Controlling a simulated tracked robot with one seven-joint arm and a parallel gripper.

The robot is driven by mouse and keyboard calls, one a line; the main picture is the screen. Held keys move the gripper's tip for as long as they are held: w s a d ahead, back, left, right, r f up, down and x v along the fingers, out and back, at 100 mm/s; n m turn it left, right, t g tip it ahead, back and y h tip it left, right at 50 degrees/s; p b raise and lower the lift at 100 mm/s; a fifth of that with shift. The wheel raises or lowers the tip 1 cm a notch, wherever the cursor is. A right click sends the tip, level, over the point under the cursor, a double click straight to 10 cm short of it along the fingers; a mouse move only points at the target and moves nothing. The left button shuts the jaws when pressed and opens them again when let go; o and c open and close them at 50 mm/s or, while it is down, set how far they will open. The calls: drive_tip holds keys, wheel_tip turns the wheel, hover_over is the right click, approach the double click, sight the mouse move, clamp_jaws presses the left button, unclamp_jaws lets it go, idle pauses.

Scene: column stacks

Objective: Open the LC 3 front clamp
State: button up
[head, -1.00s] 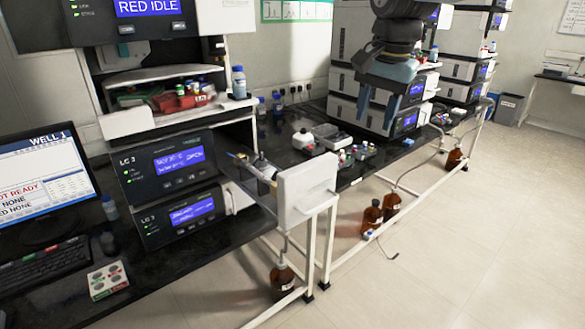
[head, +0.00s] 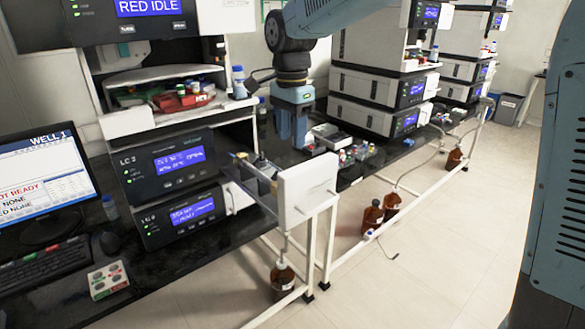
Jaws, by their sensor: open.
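My gripper (head: 294,138) is open and points down, above and behind the white panel in the picture. It appears empty and apart from the holder. The panel hides part of the holder's inside.
A monitor (head: 40,185), keyboard (head: 45,262) and small button box (head: 108,280) stand on the left of the bench. Brown bottles (head: 283,278) stand below the frame.

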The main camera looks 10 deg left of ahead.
wheel_tip(320, 180, down, 10)
drive_tip(key=shift+r, duration=0.25)
idle(0.3)
drive_tip(key=shift+d, duration=0.1)
clamp_jaws()
